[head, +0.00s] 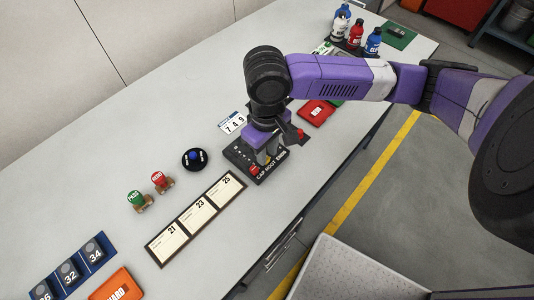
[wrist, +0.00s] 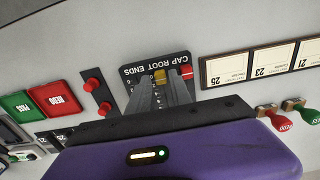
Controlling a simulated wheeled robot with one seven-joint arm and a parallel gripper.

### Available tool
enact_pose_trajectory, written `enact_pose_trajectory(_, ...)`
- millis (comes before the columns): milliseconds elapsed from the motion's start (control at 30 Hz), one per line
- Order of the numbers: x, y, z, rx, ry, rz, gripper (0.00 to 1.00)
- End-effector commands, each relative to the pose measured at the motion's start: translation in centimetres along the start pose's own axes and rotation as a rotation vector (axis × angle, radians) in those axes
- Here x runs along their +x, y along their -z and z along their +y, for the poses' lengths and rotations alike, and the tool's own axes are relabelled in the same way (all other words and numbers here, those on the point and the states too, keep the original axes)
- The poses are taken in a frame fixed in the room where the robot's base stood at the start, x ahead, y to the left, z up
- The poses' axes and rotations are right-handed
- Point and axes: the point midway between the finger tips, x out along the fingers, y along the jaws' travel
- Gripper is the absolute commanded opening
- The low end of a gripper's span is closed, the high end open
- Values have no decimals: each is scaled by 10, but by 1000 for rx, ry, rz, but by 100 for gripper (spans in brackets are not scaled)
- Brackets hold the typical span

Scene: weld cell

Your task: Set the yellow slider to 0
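The black slider panel (head: 243,153) lies on the bench, lettered CAP ROOT ENDS along its edge. It also shows upside down in the wrist view (wrist: 134,82). The yellow slider (wrist: 159,75) is a small knob near the lettered edge of the panel. A red slider (wrist: 186,73) sits beside it. My gripper (wrist: 159,83) points down at the panel, with one grey finger on each side of the yellow slider. The tips are very close to the knob; whether they touch it is unclear. The scale marks cannot be read, being partly hidden by the fingers.
A long card frame (head: 197,216) reading 21, 23, 25 lies beside the panel. Green and red stamps (head: 157,180) and a round black dial (head: 195,159) stand to the left. A dark plate with two red knobs (wrist: 98,94) is close to the panel's other side.

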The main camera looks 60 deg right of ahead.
Motion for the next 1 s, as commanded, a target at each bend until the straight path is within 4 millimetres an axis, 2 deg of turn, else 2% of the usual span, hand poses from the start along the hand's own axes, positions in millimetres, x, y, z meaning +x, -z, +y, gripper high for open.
enact_pose_trajectory(200,-37,0,0,-2,-2,2,25)
enact_pose_trajectory(400,-56,-1,0,-1,-1,-1,25)
enact_pose_trajectory(1000,-58,-1,0,0,-1,-1,25)
